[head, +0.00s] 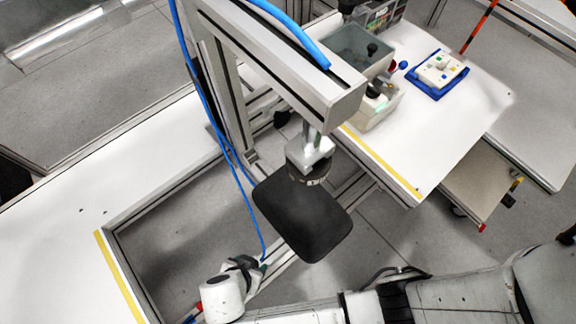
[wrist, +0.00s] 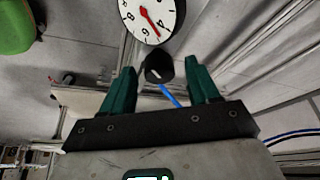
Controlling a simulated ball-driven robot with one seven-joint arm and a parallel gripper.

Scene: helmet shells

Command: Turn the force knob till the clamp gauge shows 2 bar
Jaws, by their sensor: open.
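The clamp gauge (wrist: 152,16) is a white round dial with black numbers, at the top of the wrist view. Its red needle points between the 4 and the 6. The force knob (wrist: 158,68) is a small black cylinder just below the dial. My gripper (wrist: 161,70) has two green fingers, open, one on each side of the knob with a visible gap on both sides. Whether the knob lies fully between the fingertips or just beyond them I cannot tell. In the head view the dial and knob cannot be made out.
A clamp with a black pad (head: 303,218) hangs from a grey beam (head: 290,60). Blue hoses (head: 205,100) run down the post. A white table (head: 440,125) at the right holds grey bins (head: 358,52) and a blue tray (head: 424,91). A green rounded object (wrist: 14,26) shows in the wrist view.

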